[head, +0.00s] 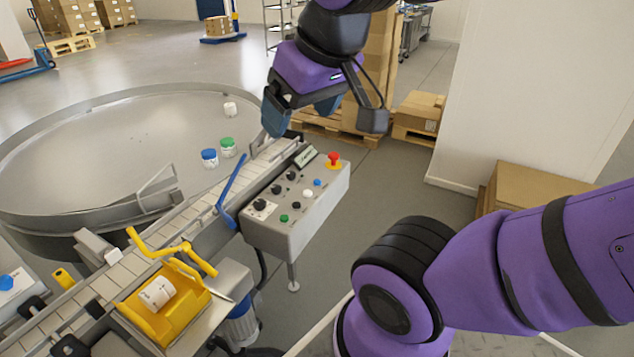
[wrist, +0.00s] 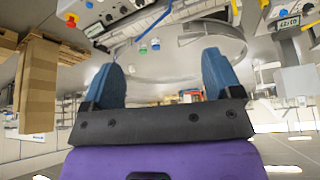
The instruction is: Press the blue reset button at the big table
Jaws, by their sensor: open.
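The blue button (head: 317,182) is a small round cap on the sloped grey control panel (head: 318,226) beside the big round table (head: 75,180). It sits near a white button (head: 307,193) and a red emergency stop (head: 333,158) on a yellow base. My gripper (head: 300,108) is open and empty, held in the air above and behind the panel, apart from the button. In the wrist view, which looks upside down, both blue fingers are spread (wrist: 162,65). The panel shows at the upper left there, with the blue button (wrist: 89,4) near the top edge.
A conveyor with a blue lever (head: 231,191) runs beside the panel. Jars with blue (head: 209,158) and green (head: 227,147) lids stand on the round table. A yellow bin (head: 188,323) holds a white jar. Another blue button (head: 6,283) is at the far left. Boxes stand behind.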

